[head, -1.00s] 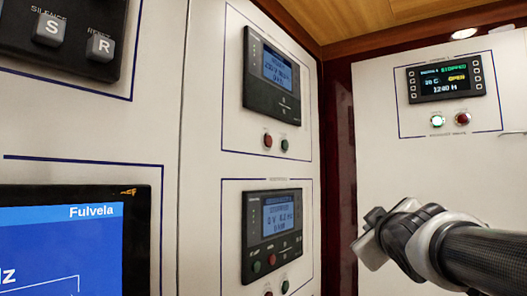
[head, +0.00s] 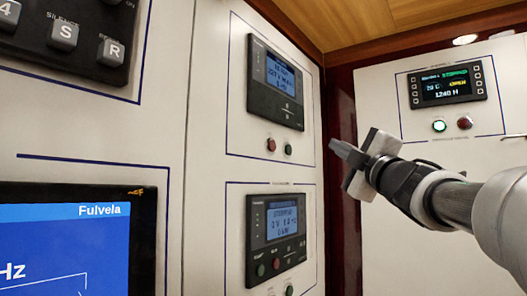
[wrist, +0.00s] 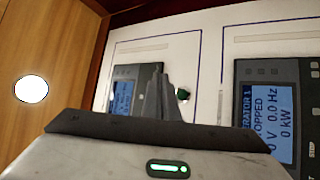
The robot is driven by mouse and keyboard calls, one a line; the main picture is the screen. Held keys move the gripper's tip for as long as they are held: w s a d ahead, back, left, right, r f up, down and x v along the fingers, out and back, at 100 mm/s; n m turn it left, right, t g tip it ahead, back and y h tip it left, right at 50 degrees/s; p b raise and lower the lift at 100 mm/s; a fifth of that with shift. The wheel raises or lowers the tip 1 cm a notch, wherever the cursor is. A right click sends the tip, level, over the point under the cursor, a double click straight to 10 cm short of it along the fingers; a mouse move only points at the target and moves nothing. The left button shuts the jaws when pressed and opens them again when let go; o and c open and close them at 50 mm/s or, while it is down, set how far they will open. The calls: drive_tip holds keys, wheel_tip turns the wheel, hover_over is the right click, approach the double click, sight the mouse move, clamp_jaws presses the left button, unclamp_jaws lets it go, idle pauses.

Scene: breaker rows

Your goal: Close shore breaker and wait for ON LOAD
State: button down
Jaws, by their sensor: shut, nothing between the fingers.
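The upper breaker controller (head: 275,82) is a dark unit with a lit blue screen, its text too small to read surely. Below it are a red button (head: 271,144) and a green button (head: 288,149). I cannot read which unit is labelled shore. My gripper (head: 338,146) is shut and empty, in front of the panel and right of these buttons, apparently clear of them. In the wrist view, the gripper (wrist: 152,88) points toward the upper panel. The green button (wrist: 182,95) shows just right of the fingers; the red one is hidden.
The lower controller (head: 277,237) reads GENERATOR 1, STOPPED, 0 kW in the wrist view (wrist: 270,122). A right-hand display (head: 447,85) shows STOPPED and OPEN above a lit green button (head: 439,126) and a red one (head: 465,123). A Fulvela screen (head: 75,240) stands at left.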

drive_tip(key=w+a+b, duration=0.2)
drive_tip(key=w+a, duration=0.3)
drive_tip(key=a, duration=0.2)
idle(0.3)
drive_tip(key=shift+w+a+b, duration=0.15)
drive_tip(key=shift+b, duration=0.15)
idle(1.7)
drive_tip(key=shift+w+a, duration=0.15)
drive_tip(key=shift+a, duration=0.1)
drive_tip(key=shift+w+a+b, duration=0.3)
drive_tip(key=shift+a, duration=0.05)
idle(0.7)
idle(0.4)
drive_tip(key=shift+s+d, duration=0.5)
drive_tip(key=shift+d, duration=0.2)
drive_tip(key=shift+p, duration=0.3)
drive_tip(key=s+d, duration=0.1)
drive_tip(key=d, duration=0.1)
drive_tip(key=s+d+p, duration=0.1)
drive_tip(key=s+d, duration=0.1)
